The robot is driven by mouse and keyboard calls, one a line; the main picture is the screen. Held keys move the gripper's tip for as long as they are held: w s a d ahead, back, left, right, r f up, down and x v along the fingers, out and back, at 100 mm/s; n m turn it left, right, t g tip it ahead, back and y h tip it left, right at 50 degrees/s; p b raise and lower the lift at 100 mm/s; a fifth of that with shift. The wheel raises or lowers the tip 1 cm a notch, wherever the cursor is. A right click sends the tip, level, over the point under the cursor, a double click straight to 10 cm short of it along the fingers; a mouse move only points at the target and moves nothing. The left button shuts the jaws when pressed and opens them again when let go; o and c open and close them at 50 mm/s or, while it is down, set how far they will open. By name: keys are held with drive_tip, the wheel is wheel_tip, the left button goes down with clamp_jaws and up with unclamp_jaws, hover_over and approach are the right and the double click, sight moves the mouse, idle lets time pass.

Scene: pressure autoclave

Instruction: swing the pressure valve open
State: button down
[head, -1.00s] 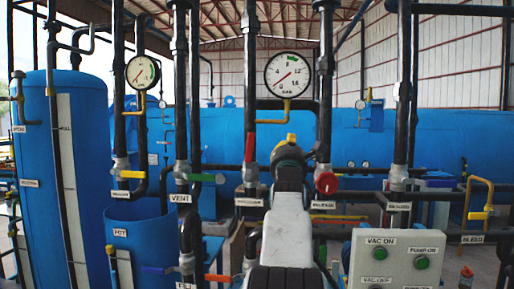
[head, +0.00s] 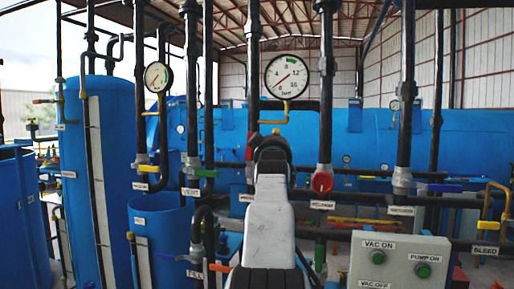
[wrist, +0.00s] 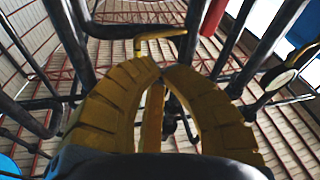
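The pressure valve's red lever (head: 249,146) stands upright along a dark vertical pipe, above a white label (head: 247,198) that is hard to read. The lower part of the valve is partly covered by my arm in the head view. In the wrist view, a red bar (wrist: 213,17), likely this lever, shows at the top, right of the fingertips and apart from them. My gripper (wrist: 162,68) has yellow ridged fingers whose tips come together, with nothing seen held. The gripper is hidden behind my arm in the head view.
A round gauge (head: 288,76) on a yellow pipe (head: 274,121) sits just above and right of the lever. A button panel (head: 398,264) stands at front right, a blue tank (head: 112,180) at left.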

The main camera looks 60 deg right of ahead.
wheel_tip(320, 180, down, 4)
drive_tip(key=m, duration=0.7)
drive_tip(key=m+y, duration=0.1)
drive_tip(key=m, duration=1.5)
drive_tip(key=shift+w+r+g+y, duration=0.1)
drive_tip(key=shift+r+g+y, duration=0.15)
drive_tip(key=shift+g+y, duration=0.15)
